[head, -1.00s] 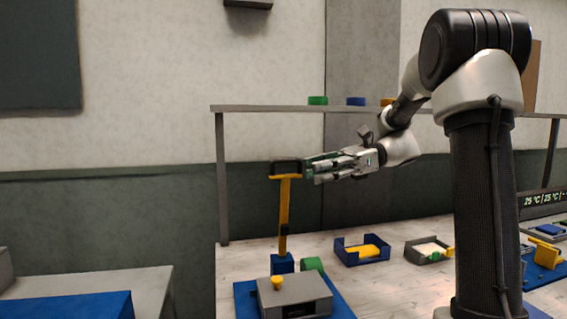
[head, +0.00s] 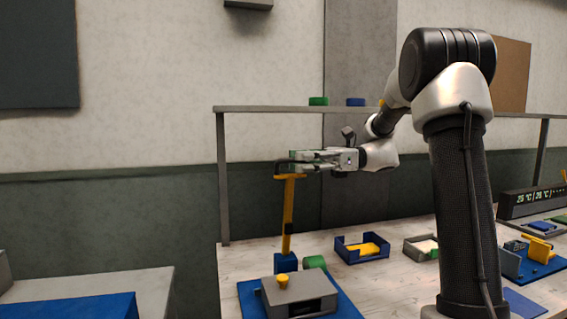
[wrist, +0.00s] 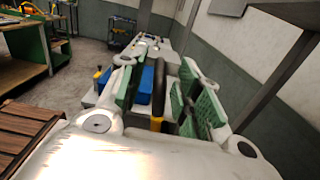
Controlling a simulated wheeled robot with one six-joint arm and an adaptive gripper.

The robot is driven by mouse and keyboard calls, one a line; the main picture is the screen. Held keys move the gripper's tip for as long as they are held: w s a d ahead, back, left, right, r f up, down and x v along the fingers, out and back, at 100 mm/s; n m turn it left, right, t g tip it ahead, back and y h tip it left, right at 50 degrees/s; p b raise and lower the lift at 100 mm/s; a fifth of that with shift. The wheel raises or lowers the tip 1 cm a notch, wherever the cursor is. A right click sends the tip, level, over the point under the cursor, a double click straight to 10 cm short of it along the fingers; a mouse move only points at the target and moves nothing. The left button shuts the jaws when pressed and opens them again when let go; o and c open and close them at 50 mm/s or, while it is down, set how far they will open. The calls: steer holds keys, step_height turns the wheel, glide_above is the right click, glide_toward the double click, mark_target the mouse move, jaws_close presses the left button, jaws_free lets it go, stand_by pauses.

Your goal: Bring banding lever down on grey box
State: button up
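The banding lever (head: 288,215) is a yellow bar standing nearly upright from a blue block, with a black crossbar handle at its top. The grey box (head: 303,292) with a yellow knob sits on a blue base plate (head: 347,307) in front of the lever. My gripper (head: 293,161) is at the lever's top. In the wrist view, the black handle (wrist: 158,85) runs between my gripper's two green finger pads (wrist: 160,92), with a gap showing beside it. My gripper is open around the handle.
A green roll (head: 315,262) lies beside the lever's foot. A blue tray (head: 362,257) with a yellow item and a grey tray (head: 420,254) stand further right on the bench. A shelf rail (head: 270,109) runs behind. A blue-topped table (head: 75,308) is at the left.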

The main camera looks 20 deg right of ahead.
mark_target(284, 162)
steer(key=shift+a, duration=2.25)
jaws_close()
